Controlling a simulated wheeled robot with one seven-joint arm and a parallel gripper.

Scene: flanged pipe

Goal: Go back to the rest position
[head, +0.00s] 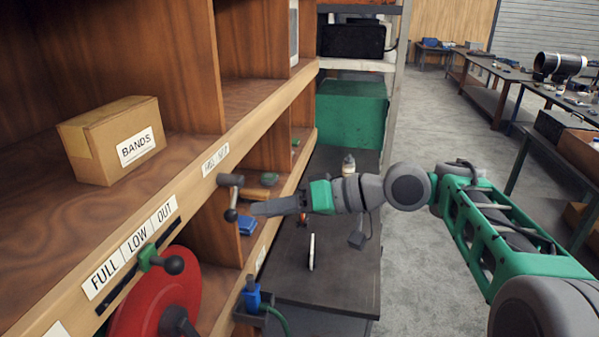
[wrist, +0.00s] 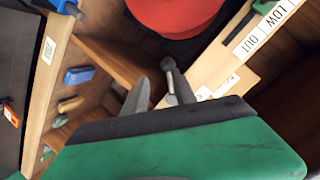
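My gripper (head: 254,208) is stretched out to the left in front of the wooden shelf unit, its grey fingers level and pointing at the shelf front. In the head view the fingertips are close to a small dark lever with a ball end (head: 231,214); I cannot tell if they touch. In the wrist view a grey finger (wrist: 138,94) shows beside the same lever (wrist: 170,68), with a gap between them in the picture. Nothing is seen held.
A box marked BANDS (head: 117,140) stands on the upper shelf. A red disc (head: 158,292) and a green slider with a dark knob (head: 160,260) are at lower left. A dark bench (head: 330,275) lies below my gripper. Open grey floor (head: 430,135) is to the right.

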